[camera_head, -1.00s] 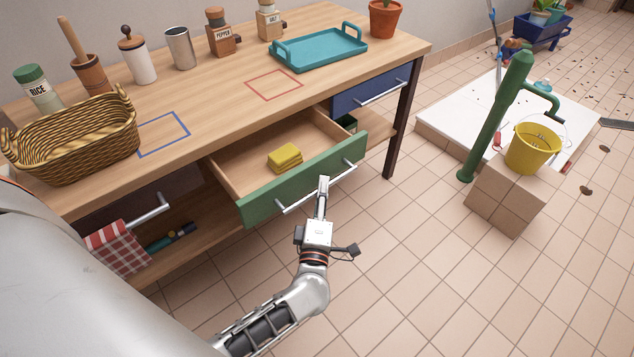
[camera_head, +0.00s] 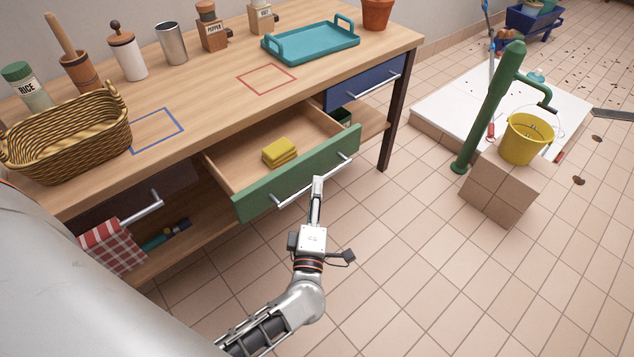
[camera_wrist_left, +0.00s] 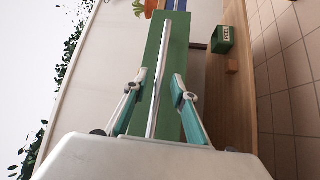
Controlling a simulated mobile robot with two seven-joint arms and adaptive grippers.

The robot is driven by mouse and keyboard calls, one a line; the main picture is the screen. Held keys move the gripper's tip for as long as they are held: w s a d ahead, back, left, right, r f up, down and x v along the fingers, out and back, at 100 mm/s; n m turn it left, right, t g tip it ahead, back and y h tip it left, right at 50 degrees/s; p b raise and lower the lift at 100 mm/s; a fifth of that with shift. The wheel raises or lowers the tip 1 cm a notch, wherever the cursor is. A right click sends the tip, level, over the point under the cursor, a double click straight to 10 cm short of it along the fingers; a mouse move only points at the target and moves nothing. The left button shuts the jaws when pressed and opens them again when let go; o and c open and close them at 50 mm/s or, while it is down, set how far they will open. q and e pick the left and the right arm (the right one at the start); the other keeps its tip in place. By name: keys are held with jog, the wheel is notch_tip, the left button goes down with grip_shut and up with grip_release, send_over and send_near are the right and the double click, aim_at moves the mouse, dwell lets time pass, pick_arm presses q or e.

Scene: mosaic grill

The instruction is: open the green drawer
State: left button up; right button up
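The green drawer (camera_head: 300,179) of the wooden workbench is pulled out, and its inside shows from above. A yellow sponge-like block (camera_head: 279,152) lies in it. A silver bar handle (camera_head: 333,168) runs along its front; it also shows in the left wrist view (camera_wrist_left: 160,70). My left gripper (camera_head: 318,182) is at the handle, right of its middle. In the left wrist view its two teal-padded fingers (camera_wrist_left: 154,98) are spread, one on each side of the bar, with gaps between pads and bar. My right gripper is not in view.
A blue drawer (camera_head: 362,88) is shut at the right. A basket (camera_head: 70,140), jars and a teal tray (camera_head: 310,42) stand on the worktop (camera_head: 205,95). A green pump (camera_head: 490,110) and a yellow bucket (camera_head: 525,140) stand to the right. The tiled floor before the drawer is clear.

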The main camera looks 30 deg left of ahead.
pick_arm(q)
jog(key=v, duration=0.9)
jog(key=shift+r, duration=0.1)
